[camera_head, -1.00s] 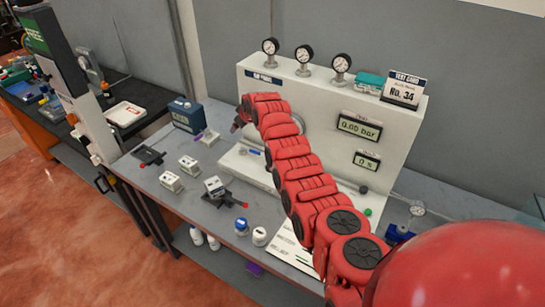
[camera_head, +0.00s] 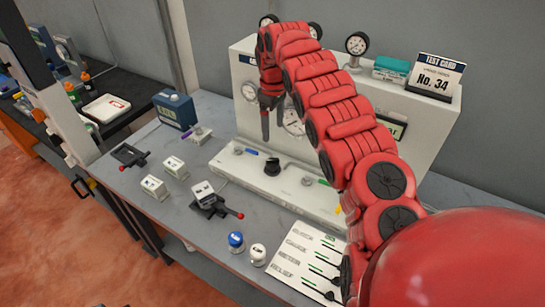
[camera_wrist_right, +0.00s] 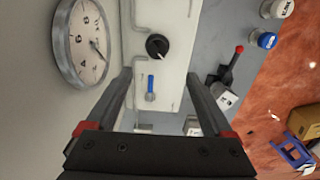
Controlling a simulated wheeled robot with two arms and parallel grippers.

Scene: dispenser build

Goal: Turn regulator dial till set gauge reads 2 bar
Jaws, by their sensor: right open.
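The regulator dial (camera_head: 272,166) is a black round knob on the white panel's base ledge. It also shows in the right wrist view (camera_wrist_right: 157,46), with a light pointer mark. My right gripper (camera_head: 272,122) hangs above the ledge in front of the panel, open and empty, apart from the dial. In the wrist view its two fingers stand wide apart, and the dial lies beyond their tips. A large round dial gauge (camera_wrist_right: 82,42) is on the panel face; my arm partly covers it in the head view (camera_head: 293,122). Which gauge is the set gauge, I cannot tell. My left gripper is out of view.
A blue-handled valve (camera_wrist_right: 150,88) sits beside the dial. A black clamp with a red-tipped lever (camera_head: 215,206) and small blocks stand on the bench in front.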

